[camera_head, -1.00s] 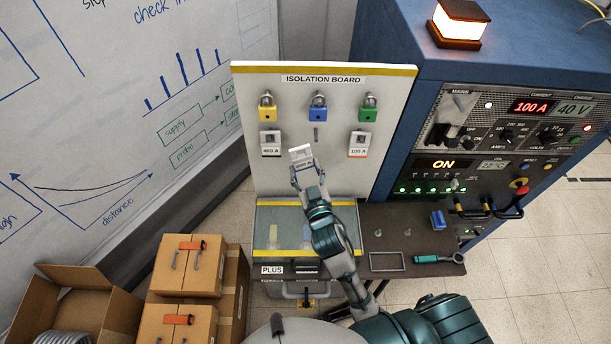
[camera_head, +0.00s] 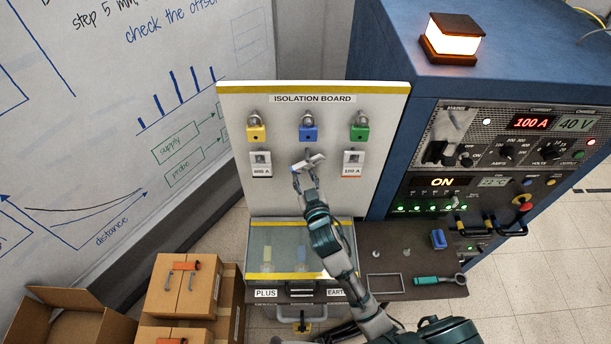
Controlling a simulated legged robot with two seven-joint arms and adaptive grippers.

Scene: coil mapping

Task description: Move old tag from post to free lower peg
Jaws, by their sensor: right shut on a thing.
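My right gripper (camera_head: 303,178) is shut on a small white tag (camera_head: 309,162), in front of the isolation board (camera_head: 235,200). The tag is tilted and seen nearly edge-on, so its print is hidden. It is just below the middle lower peg (camera_head: 308,151), under the blue padlock (camera_head: 308,133). I cannot tell whether the tag touches the peg. A 400 A tag (camera_head: 261,164) hangs at the left and a 100 A tag (camera_head: 353,164) at the right.
Yellow (camera_head: 257,133) and green (camera_head: 360,133) padlocks hang on the board's upper row. A clear-lidded box (camera_head: 345,240) stands below the board.

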